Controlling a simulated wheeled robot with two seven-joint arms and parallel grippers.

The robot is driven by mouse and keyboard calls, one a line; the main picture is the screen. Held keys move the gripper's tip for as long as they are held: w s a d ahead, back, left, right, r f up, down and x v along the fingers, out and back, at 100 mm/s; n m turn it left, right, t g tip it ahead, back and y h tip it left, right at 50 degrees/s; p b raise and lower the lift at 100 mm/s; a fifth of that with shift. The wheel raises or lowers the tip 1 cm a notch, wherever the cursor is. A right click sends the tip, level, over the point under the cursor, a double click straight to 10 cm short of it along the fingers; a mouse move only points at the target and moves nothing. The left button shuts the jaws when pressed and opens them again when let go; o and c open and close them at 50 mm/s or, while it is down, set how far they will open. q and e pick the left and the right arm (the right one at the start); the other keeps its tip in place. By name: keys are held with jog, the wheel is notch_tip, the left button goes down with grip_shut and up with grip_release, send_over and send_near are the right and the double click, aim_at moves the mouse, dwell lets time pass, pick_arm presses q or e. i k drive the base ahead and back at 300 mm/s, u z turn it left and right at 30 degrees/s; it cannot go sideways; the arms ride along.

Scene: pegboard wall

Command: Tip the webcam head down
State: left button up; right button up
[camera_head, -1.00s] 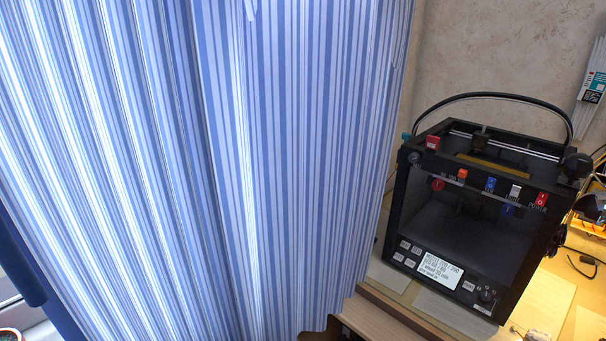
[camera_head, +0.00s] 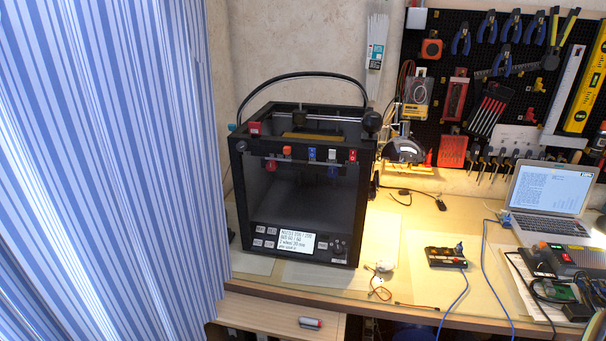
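I cannot make out a webcam for certain. A small dark rounded object (camera_head: 372,121) sits at the upper right corner of the black 3D printer (camera_head: 243,200); I cannot tell whether it is the webcam head. The printer stands on the left end of the workbench, with a lit display and coloured switches on its front. Neither of my grippers is in view.
A blue-and-white striped curtain (camera_head: 110,150) fills the left. The workbench (camera_head: 415,285) holds a small black box (camera_head: 445,257), cables and an open laptop (camera_head: 550,198). A tool-hung pegboard (camera_head: 432,112) is behind. A marker (camera_head: 310,323) lies on a lower wooden surface (camera_head: 262,315).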

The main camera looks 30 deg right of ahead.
aim_at(372, 122)
jog(key=z, duration=1.5)
